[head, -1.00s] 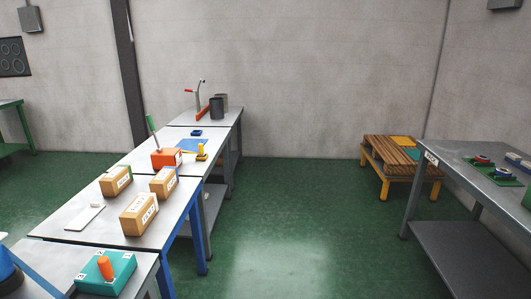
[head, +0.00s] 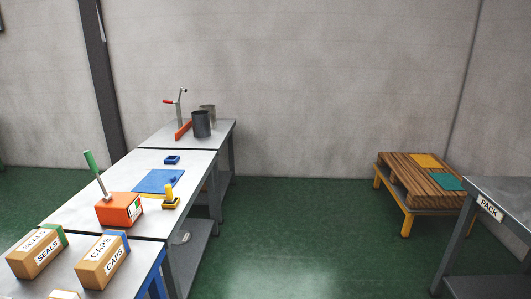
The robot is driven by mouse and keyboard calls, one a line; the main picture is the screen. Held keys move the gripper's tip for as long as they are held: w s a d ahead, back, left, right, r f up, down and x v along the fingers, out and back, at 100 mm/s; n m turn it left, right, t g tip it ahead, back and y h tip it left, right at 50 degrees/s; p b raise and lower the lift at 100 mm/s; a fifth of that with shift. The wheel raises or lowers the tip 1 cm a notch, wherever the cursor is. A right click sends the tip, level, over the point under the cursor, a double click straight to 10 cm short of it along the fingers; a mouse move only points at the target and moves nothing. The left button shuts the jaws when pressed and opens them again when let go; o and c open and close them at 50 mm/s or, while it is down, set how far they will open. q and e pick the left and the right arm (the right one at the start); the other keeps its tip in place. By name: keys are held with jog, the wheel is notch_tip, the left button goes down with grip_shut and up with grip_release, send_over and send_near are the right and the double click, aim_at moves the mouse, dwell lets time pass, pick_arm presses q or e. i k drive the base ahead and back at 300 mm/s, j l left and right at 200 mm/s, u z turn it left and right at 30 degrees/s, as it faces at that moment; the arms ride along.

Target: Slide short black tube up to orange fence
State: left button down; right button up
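A short black tube (head: 201,124) stands upright on the far table at the end of the row on the left. The orange fence (head: 183,130) is a low bar on the same table, just left of the tube. From this angle I cannot tell whether they touch. A grey tube (head: 209,110) stands behind the black one and is partly hidden by it. A lever with a red handle (head: 174,100) rises behind the fence. Neither of my grippers is in view.
The middle table holds an orange block with a green lever (head: 119,209), a blue mat (head: 159,181) and a yellow piece (head: 170,198). Cartons (head: 37,253) stand nearer. A slatted pallet (head: 420,178) and the PACK table (head: 495,205) are at right. The green floor between is clear.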

aim_at(201, 124)
jog(key=i, duration=1.85)
